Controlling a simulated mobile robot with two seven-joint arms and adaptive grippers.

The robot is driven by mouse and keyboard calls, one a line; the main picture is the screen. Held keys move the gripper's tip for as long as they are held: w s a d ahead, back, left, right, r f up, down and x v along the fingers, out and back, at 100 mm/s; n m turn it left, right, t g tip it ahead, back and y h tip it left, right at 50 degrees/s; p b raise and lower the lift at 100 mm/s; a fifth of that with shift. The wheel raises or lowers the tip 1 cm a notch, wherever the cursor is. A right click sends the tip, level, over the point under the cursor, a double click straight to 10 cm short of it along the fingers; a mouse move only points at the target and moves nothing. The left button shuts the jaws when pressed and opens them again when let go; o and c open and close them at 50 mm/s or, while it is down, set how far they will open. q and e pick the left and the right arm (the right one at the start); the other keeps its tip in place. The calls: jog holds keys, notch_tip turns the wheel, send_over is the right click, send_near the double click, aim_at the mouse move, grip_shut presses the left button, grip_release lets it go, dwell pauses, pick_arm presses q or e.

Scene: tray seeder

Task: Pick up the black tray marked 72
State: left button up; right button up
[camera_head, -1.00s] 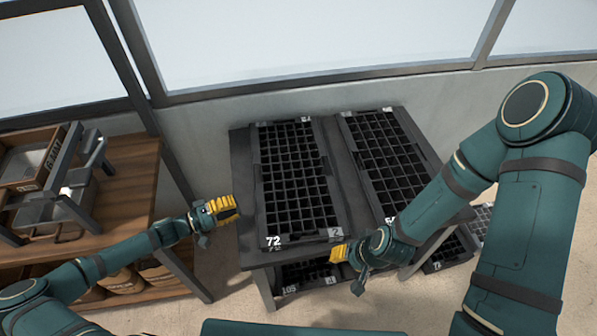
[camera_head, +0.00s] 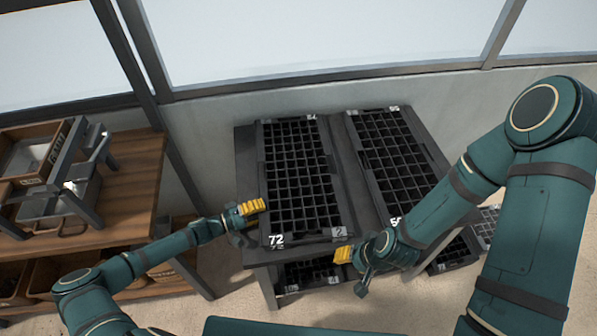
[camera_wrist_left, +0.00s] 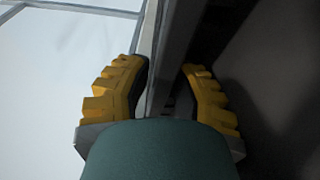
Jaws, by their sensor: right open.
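The black tray marked 72 (camera_head: 283,240) lies on the left part of the dark stand, its cells empty-looking and its white 72 at the near left corner. My left gripper (camera_head: 254,207) is at the tray's left long edge. In the left wrist view its yellow fingers (camera_wrist_left: 166,78) are spread apart, with a dark edge running between them; I cannot tell whether they touch it. My right gripper (camera_head: 344,254) is open and empty-looking near the tray's near right corner, just in front of the stand.
A second black tray (camera_head: 396,213) lies to the right on the same dark stand (camera_head: 245,165), partly behind my right arm. More trays sit on a lower level (camera_head: 308,275). A wooden shelf unit (camera_head: 135,190) with boxes stands at left. A wall with windows is behind.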

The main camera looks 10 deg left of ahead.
pick_arm(q)
jog(key=shift+w+d, duration=0.25)
jog(key=shift+d, duration=0.15)
jog(key=shift+s+a, duration=0.15)
jog(key=shift+c, duration=0.6)
grip_shut()
jog(key=shift+a, duration=0.1)
jog(key=shift+r, duration=0.15)
